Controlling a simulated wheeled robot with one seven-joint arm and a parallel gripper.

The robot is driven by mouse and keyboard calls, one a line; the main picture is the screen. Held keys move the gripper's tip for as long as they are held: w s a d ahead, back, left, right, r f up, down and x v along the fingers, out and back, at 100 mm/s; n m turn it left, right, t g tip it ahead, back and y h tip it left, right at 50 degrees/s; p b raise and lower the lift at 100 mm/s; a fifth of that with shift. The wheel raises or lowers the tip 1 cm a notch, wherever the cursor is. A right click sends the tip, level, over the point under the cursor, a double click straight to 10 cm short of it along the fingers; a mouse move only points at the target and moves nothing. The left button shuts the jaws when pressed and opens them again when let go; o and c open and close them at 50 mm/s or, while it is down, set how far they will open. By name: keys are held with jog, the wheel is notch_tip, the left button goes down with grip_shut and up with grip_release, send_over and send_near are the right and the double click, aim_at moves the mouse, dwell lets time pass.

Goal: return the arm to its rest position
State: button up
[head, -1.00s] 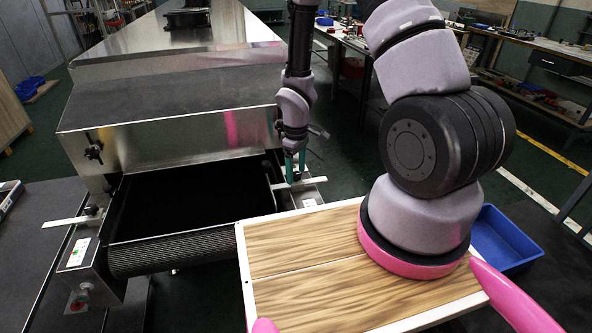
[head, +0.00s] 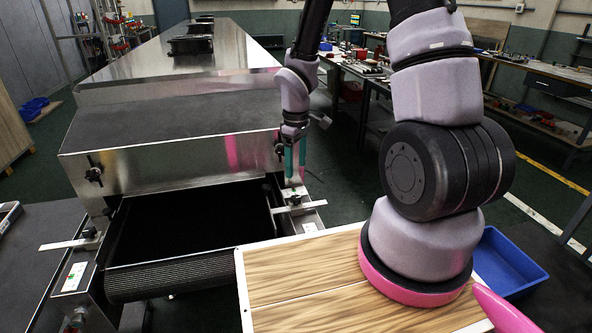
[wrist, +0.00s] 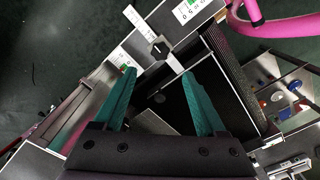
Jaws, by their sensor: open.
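My gripper (head: 294,172) hangs from my arm above the right side of the tunnel dryer's infeed, pointing down. In the wrist view its two teal fingers (wrist: 160,98) stand apart with nothing between them. Below the fingers in the wrist view are a metal guide bracket with a dark knob (wrist: 161,48) and the dark belt opening. My arm rises from its pink-ringed base at the right of the head view and bends over toward the dryer.
The steel tunnel dryer (head: 180,130) with its black belt (head: 190,225) fills the left and middle. A wood-topped surface (head: 300,270) lies in front, with a blue bin (head: 508,262) at right. Workbenches (head: 540,75) stand behind. Dark floor lies between dryer and benches.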

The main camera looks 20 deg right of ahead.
jog(key=s+d+r+m+t, duration=0.1)
jog(key=d+r+m+t, duration=0.15)
jog(key=r, duration=0.75)
jog(key=s+d+r+m+t, duration=0.1)
jog(key=d+r+m, duration=0.25)
jog(key=r, duration=0.75)
jog(key=s+r+m+t+y, duration=0.2)
jog(key=s+r+m, duration=0.5)
jog(key=s+r, duration=0.5)
jog(key=shift+s+r+t, duration=0.15)
jog(key=shift+r+t, duration=0.7)
jog(key=shift+a, duration=0.15)
